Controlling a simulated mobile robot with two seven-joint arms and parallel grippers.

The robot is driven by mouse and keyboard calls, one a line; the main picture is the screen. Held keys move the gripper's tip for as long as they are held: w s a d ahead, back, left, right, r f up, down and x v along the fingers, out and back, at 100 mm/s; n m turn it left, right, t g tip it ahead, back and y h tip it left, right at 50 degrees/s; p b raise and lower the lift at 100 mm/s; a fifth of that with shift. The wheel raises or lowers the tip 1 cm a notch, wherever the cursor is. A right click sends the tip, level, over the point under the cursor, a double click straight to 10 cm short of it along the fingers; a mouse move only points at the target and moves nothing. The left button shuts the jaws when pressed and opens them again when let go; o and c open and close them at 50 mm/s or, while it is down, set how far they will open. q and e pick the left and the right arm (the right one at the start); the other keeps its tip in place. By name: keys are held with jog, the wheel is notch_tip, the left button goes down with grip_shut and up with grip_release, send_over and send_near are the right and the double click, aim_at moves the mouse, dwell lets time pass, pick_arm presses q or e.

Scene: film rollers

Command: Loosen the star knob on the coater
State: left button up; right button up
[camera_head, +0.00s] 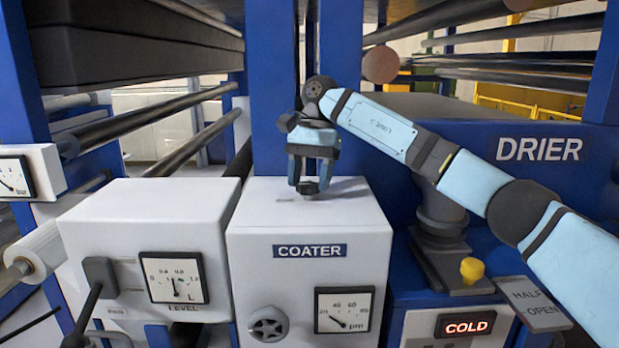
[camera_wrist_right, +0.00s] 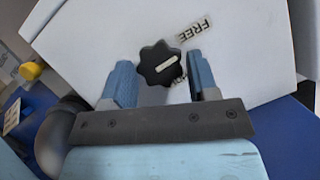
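The white coater box (camera_head: 309,264) stands at the middle of the head view, with a COATER label on its front. On its top is a black star knob (camera_head: 307,188) with a pale bar across it; in the right wrist view the knob (camera_wrist_right: 159,66) shows beside a FREE label. My right gripper (camera_head: 309,180) points down over the box top, its light-blue fingers open on either side of the knob. In the wrist view a gap shows between the knob and each finger. Whether the fingertips are level with the knob is hard to tell. My left gripper is out of view.
A white box with a LEVEL dial (camera_head: 174,278) stands left of the coater. The coater's front has a round grey knob (camera_head: 268,324) and a dial (camera_head: 344,310). At right are a yellow knob (camera_head: 472,269), a COLD display (camera_head: 466,323) and the blue DRIER panel (camera_head: 540,150).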

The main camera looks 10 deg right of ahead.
jog(key=shift+o, duration=1.4)
jog(key=v, duration=0.7)
jog(key=shift+r, duration=0.3)
jog(key=shift+f, duration=0.1)
